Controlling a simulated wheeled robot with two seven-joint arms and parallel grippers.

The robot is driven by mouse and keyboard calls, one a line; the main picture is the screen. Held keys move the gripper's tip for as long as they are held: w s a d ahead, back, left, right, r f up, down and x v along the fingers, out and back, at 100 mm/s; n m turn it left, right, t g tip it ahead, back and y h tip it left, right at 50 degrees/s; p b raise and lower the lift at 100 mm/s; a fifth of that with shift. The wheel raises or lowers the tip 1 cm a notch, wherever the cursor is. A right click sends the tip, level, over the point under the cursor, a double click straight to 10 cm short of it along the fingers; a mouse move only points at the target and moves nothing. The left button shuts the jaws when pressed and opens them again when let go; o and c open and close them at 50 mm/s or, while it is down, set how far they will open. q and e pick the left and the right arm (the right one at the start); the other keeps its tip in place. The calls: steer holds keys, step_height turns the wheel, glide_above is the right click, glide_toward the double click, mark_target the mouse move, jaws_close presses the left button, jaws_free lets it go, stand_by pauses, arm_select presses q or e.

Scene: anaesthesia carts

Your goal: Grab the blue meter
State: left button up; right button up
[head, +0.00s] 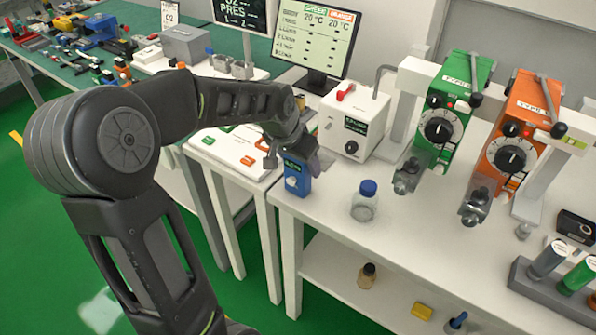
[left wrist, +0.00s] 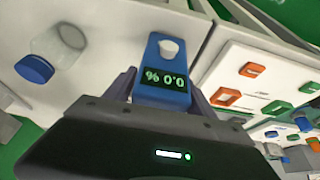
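The blue meter (head: 296,178) is a small upright box at the front left corner of the white bench. In the left wrist view the meter (left wrist: 164,72) shows a white knob and a dark display reading 0.0 %. My left gripper (head: 293,160) is at the meter, with one finger on each side of it. In the left wrist view the fingertips of the left gripper (left wrist: 162,80) lie close against the meter's two sides; whether they press on it I cannot tell. The meter's base appears at bench level. My right gripper is in neither view.
A clear jar with a blue lid (head: 366,200) stands to the right of the meter. A white box device (head: 353,122) stands behind it. A panel with coloured pieces (head: 232,150) is to the left. Green (head: 450,110) and orange (head: 515,130) vaporizers stand farther right.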

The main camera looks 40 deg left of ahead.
arm_select(q)
jaws_close()
stand_by(0.5)
steer(key=shift+r, duration=0.1)
step_height(320, 180, up, 10)
steer(key=shift+f, duration=0.1)
stand_by(0.4)
stand_by(0.5)
